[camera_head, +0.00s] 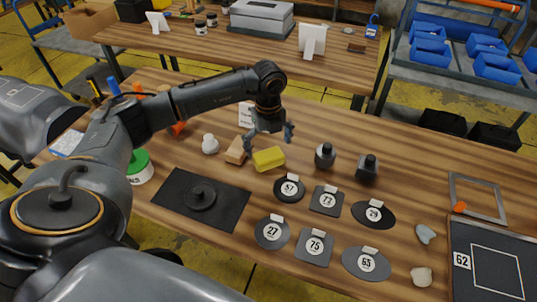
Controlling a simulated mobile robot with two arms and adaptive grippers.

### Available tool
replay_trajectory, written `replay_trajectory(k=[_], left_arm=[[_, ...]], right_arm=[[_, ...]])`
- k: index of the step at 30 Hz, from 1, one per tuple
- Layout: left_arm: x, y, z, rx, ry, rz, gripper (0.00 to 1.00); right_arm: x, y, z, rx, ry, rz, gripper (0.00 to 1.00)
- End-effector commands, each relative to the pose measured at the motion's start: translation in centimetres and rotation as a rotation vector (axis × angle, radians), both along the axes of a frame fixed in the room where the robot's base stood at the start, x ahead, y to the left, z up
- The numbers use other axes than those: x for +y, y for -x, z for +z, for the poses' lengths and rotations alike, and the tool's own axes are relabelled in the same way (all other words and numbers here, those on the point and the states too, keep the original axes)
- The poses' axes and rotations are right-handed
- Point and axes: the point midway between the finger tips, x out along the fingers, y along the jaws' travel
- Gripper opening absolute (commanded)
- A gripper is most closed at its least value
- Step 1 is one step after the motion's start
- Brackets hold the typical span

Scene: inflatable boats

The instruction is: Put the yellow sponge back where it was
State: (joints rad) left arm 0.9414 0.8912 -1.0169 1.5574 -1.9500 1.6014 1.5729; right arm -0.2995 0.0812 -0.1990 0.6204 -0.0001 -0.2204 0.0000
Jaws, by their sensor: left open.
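The yellow sponge (269,159) lies on the wooden table, to the right of a tan wooden block (236,151). My left gripper (269,146) is open just above and behind the sponge, its fingers spread to either side. I cannot tell whether a finger touches it. My right gripper is not in view.
Black numbered patches, such as 57 (289,188) and 27 (272,232), lie in front. Two dark knobs (325,156) (367,167) stand to the right. A black sheet (174,202) with a round valve lies front left. A white bulb-shaped piece (210,144) stands left of the block.

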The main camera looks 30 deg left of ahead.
Motion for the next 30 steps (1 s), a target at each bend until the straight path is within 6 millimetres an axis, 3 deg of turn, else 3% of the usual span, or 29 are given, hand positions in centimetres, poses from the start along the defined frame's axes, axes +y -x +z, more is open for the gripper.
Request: replay_trajectory(k=[6, 12, 30], left_arm=[[0.0, -0.1, 4.7, -0.005, 0.001, -0.001, 1.00], [0.0, 0.0, 7.2, -0.001, 0.000, 0.000, 1.00], [0.0, 0.0, 7.9, 0.000, 0.000, 0.000, 1.00]], right_arm=[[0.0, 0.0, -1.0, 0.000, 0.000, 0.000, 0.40], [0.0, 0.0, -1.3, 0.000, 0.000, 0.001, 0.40], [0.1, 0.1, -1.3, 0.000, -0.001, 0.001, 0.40]])
